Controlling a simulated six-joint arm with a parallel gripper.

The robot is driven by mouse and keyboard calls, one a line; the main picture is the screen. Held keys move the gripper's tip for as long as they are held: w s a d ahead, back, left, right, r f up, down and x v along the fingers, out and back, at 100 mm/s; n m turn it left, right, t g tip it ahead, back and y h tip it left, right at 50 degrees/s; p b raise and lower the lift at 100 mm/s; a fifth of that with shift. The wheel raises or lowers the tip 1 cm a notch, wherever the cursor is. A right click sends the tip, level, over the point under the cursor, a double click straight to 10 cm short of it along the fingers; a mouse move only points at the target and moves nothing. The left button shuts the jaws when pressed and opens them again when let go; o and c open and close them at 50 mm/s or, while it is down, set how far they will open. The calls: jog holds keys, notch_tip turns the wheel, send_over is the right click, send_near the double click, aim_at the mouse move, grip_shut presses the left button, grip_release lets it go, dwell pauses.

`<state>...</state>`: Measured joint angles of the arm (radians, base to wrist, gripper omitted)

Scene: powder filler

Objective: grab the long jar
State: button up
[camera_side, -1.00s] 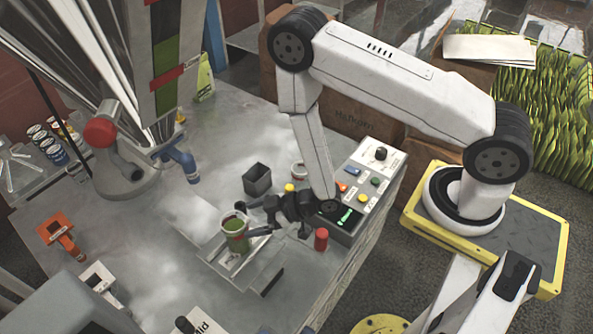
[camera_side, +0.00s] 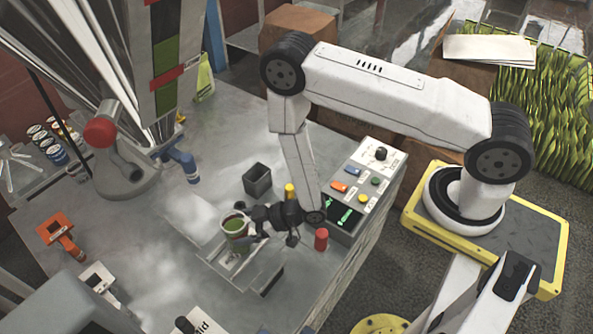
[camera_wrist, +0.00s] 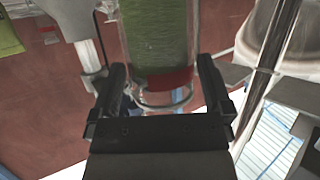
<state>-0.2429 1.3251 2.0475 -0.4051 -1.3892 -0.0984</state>
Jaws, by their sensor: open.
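The long jar (camera_side: 236,228) is a clear cylinder with green contents, upright on a flat metal plate on the table in the side view. My gripper (camera_side: 252,226) is open and low at the jar's right side, with its fingers reaching to it. In the wrist view a clear cylinder with green and red in it (camera_wrist: 158,45), which looks like the jar, shows between the two fingers of my gripper (camera_wrist: 160,80). I cannot tell whether either finger touches it. The far finger is partly hidden in the side view.
A dark square cup (camera_side: 257,180) stands behind my gripper. A yellow cylinder (camera_side: 290,191) and a red cylinder (camera_side: 321,239) stand close to my wrist. A control panel (camera_side: 365,185) lies to the right. Bare table lies left of the jar.

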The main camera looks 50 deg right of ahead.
jog(key=shift+x, duration=0.95)
jog(key=c, duration=1.3)
jog(key=shift+o, duration=0.2)
jog(key=shift+r, duration=0.2)
jog(key=shift+r, duration=4.85)
jog(key=shift+d, duration=0.1)
